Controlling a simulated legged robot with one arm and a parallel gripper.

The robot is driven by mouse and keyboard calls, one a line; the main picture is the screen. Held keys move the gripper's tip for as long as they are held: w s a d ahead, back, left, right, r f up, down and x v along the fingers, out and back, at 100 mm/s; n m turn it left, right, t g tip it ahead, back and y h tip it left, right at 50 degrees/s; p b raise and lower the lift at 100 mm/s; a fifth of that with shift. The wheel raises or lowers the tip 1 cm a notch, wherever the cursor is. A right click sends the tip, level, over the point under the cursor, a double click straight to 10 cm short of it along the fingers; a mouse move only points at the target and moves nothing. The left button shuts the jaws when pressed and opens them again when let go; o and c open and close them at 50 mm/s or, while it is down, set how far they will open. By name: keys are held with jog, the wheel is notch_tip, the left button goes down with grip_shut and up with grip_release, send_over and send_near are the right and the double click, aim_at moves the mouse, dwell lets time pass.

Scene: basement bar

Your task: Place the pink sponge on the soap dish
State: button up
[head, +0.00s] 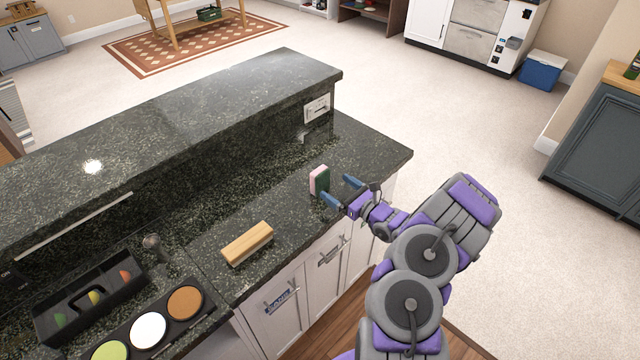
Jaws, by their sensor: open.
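The pink sponge (317,180), with a dark green side, stands upright on the dark granite counter near its right end. My gripper (341,190) is open just to the right of the sponge, its two blue fingertips apart and pointing toward it. One fingertip is close to the sponge's lower right; I cannot tell whether it touches. A wooden block-like piece with a pale base (247,244) lies on the counter to the left; I cannot tell whether it is the soap dish or a brush.
A black caddy (90,292) and a tray with round coloured pads (148,331) are at the lower left. A raised granite ledge (180,105) runs behind the counter. Bare counter lies between the wooden piece and the sponge. White cabinets (330,258) are below.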

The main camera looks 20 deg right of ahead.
aim_at(324, 182)
jog(key=x, duration=0.4)
jog(key=shift+w+b, duration=0.1)
jog(key=shift+b, duration=0.25)
jog(key=x, duration=0.1)
jog(key=b+x, duration=0.1)
jog(key=x, duration=0.1)
jog(key=f+x, duration=0.1)
jog(key=shift+w+a, duration=0.15)
jog(key=shift+a, duration=0.3)
jog(key=shift+w+a+r+b, duration=0.15)
jog(key=shift+w+b, duration=0.15)
jog(key=shift+w, duration=0.1)
jog(key=c, duration=1.1)
jog(key=shift+r, duration=0.15)
